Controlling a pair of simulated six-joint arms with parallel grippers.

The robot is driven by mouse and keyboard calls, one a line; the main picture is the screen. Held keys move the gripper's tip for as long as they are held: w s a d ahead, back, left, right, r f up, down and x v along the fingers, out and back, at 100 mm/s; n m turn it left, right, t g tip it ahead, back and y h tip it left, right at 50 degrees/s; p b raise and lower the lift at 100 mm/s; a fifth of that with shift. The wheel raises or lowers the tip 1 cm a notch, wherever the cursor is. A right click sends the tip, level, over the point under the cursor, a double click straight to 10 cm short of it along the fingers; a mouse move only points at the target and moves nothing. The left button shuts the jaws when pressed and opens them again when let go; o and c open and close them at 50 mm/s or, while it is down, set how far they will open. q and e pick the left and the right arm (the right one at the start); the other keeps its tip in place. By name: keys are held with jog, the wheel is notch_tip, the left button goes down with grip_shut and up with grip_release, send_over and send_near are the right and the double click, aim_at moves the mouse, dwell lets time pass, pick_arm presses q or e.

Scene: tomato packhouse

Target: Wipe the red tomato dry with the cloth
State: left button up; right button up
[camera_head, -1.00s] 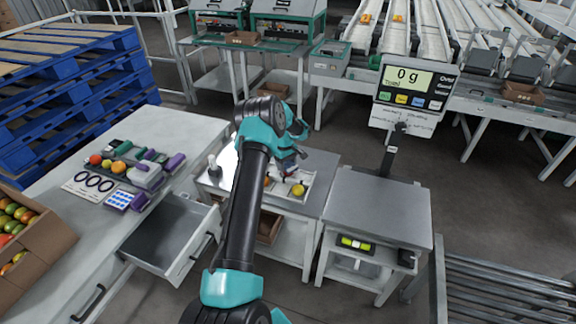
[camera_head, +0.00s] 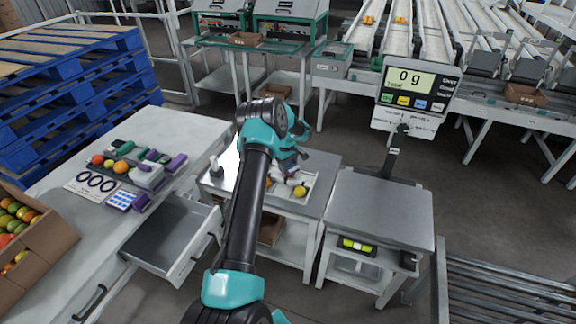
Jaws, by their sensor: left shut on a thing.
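My left gripper (camera_head: 290,169) is over the small middle table, its fingers mostly hidden by its own wrist. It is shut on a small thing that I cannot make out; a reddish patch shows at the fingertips. Just below and right of it, a yellow tomato (camera_head: 299,191) sits on a pale tray (camera_head: 310,179) on that table. A red tomato (camera_head: 97,160) lies on the left bench beside orange ones; I cannot tell whether it is the task's tomato. I cannot pick out the cloth for certain. My right gripper is not in view.
The middle table (camera_head: 322,163) stands beside a weighing table (camera_head: 380,205) whose display reads 0 g. An open drawer (camera_head: 170,243) juts from the left bench (camera_head: 185,128). A cardboard box (camera_head: 52,238) of tomatoes is at far left. The weighing table's top is clear.

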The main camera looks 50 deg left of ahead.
pick_arm(q)
jog(key=shift+d, duration=0.1)
jog(key=shift+s+d+f, duration=0.15)
jog(key=shift+d, duration=1.15)
jog(key=shift+a, duration=0.1)
jog(key=shift+a, duration=1.2)
jog(key=shift+a+r, duration=0.1)
jog(key=shift+r, duration=3.55)
